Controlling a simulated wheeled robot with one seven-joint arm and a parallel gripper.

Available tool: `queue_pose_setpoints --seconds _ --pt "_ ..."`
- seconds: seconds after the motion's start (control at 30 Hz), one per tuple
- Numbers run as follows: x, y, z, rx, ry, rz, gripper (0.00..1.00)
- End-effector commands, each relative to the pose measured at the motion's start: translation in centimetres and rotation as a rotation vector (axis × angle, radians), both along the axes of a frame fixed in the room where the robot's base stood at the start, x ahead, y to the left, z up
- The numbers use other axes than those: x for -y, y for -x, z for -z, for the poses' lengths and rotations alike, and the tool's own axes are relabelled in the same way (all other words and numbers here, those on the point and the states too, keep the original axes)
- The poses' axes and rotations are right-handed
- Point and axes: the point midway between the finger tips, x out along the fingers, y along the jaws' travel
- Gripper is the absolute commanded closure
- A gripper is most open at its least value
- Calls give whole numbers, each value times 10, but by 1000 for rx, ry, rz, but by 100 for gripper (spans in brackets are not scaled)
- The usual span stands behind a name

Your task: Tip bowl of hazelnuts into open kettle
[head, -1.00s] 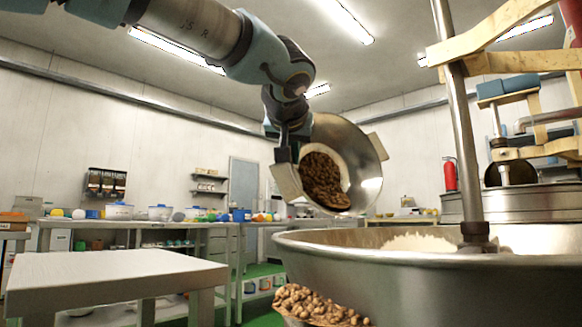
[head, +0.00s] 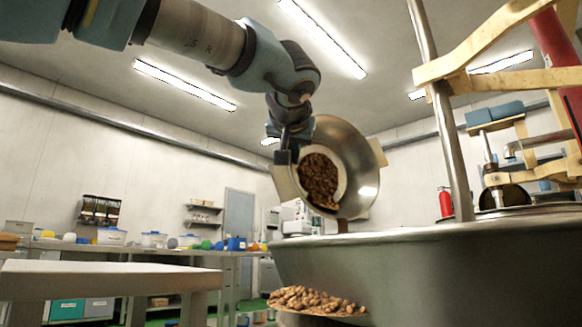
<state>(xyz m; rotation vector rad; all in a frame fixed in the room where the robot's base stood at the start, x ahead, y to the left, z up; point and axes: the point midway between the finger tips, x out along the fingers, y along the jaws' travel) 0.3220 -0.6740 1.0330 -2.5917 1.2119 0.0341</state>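The metal bowl (head: 343,140) is steeply tilted, its opening facing me, above the left part of the kettle's rim. Brown hazelnuts (head: 320,182) lie in its lower part. A small brown patch shows below its lip; I cannot tell whether it is falling nuts. My gripper (head: 284,158) is shut on the pale tab at the bowl's left edge; the fingertips are partly hidden. The large steel kettle (head: 420,270) fills the lower right. Its rim is seen almost edge-on, so its inside is hidden.
A heap of nuts (head: 315,299) shows low against the kettle's outer wall. A pale table (head: 100,281) stands at left. A steel post (head: 440,120) and wooden beams (head: 500,75) rise over the kettle. A red extinguisher (head: 445,202) is behind.

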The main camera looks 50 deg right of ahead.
Motion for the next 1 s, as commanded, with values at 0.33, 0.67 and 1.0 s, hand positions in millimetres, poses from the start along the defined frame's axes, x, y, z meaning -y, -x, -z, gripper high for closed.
queue_pose_setpoints --seconds 0.33,0.67,1.0 --pt "-4 9 1 65 28 1 100" --pt "-7 17 0 128 53 1 100" --pt "-11 26 -2 194 81 -1 100"
